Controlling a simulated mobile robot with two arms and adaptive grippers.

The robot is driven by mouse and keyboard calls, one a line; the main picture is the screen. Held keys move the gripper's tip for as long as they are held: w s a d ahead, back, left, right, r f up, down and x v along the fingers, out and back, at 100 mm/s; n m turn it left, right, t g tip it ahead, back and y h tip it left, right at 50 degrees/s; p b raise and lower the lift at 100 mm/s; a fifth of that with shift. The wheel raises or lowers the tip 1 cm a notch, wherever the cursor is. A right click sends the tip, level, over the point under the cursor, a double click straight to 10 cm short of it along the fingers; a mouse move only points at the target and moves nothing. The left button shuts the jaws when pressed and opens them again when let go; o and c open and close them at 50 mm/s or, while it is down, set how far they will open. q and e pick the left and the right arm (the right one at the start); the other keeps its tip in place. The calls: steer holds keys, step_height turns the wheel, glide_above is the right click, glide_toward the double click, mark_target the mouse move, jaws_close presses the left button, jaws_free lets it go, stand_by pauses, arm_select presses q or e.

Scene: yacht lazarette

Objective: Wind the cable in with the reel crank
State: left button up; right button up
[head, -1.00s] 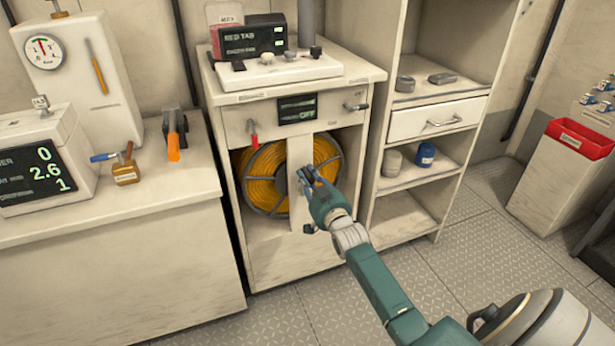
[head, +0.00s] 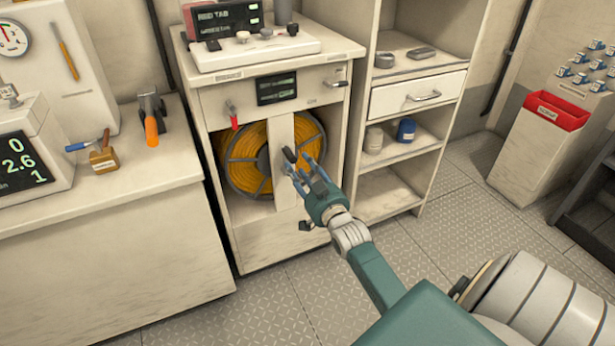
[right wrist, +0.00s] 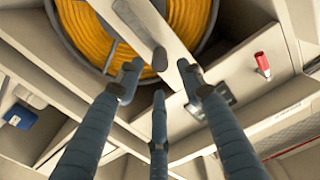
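The reel of yellow cable (head: 246,163) sits upright in the open bay of the cabinet, behind a pale vertical post (head: 281,140). It also shows at the top of the right wrist view (right wrist: 185,25). A dark crank handle (head: 289,155) stands out in front of the post. In the right wrist view the handle (right wrist: 159,59) appears between my fingertips, with a gap visible on both sides. My right gripper (head: 303,174) is open at the handle, its fingers spread; contact is not visible. My left gripper is not in view.
A red-tipped lever (head: 232,117) and a dark display (head: 277,88) are on the panel above the reel. A dark knob (head: 305,226) is below the bay. Shelves (head: 388,197) stand close on the right, a workbench (head: 100,205) on the left.

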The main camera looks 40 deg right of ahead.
steer(key=v, duration=0.5)
stand_by(0.4)
